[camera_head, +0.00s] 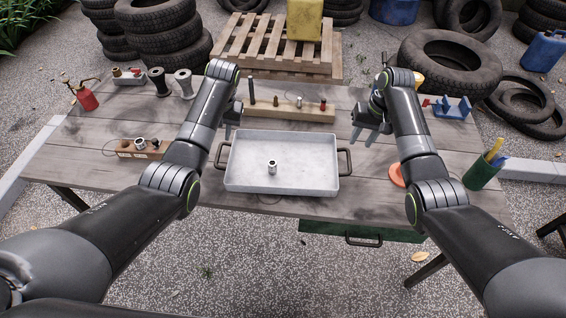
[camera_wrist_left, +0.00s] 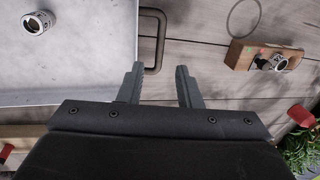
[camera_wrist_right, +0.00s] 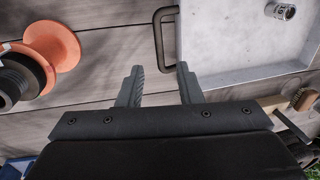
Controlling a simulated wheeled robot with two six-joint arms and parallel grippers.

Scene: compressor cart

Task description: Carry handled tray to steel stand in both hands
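The handled tray (camera_head: 300,180) is a shallow pale metal tray on the wooden table, with a dark handle at each short end. A small silver socket (camera_head: 272,167) stands in it. My left gripper (camera_head: 228,128) is open and empty above the table near the left handle (camera_head: 222,155); in the left wrist view that handle (camera_wrist_left: 158,45) lies just beyond the fingertips. My right gripper (camera_head: 364,135) is open and empty near the right handle (camera_head: 346,161); in the right wrist view the handle (camera_wrist_right: 160,45) lies ahead between the fingertips. I cannot make out a steel stand.
A wooden block (camera_head: 290,110) with fittings lies behind the tray. Another block (camera_head: 140,149) sits left. A red oil can (camera_head: 86,98) stands far left. Tyres and a pallet (camera_head: 265,48) are behind the table.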

